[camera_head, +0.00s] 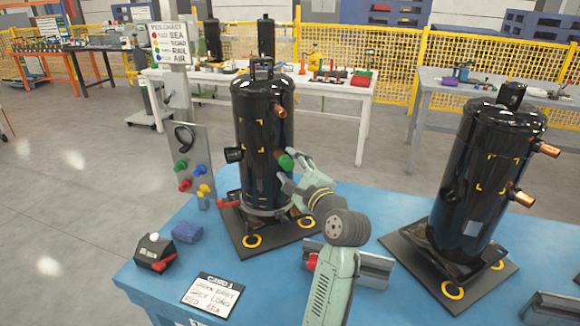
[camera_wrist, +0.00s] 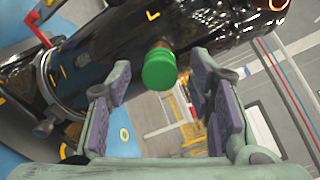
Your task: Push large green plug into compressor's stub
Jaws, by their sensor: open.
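The large green plug (camera_head: 286,162) is at the right side of the left black compressor (camera_head: 262,120), on a copper stub. In the wrist view the green plug (camera_wrist: 159,70) sits on the end of the copper stub (camera_wrist: 160,45), which comes out of the compressor body (camera_wrist: 110,50). How deep the plug sits cannot be told. My gripper (camera_head: 292,168) is open at the plug in the head view. In the wrist view its two purple-padded fingers (camera_wrist: 160,85) stand apart on either side of the plug, with gaps, not touching it.
A second black compressor (camera_head: 487,175) stands on the right of the blue table (camera_head: 370,205). A panel (camera_head: 188,150) holds several coloured plugs left of the first compressor. A dark box (camera_head: 154,253), a blue block (camera_head: 187,232) and a card (camera_head: 212,291) lie at front left.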

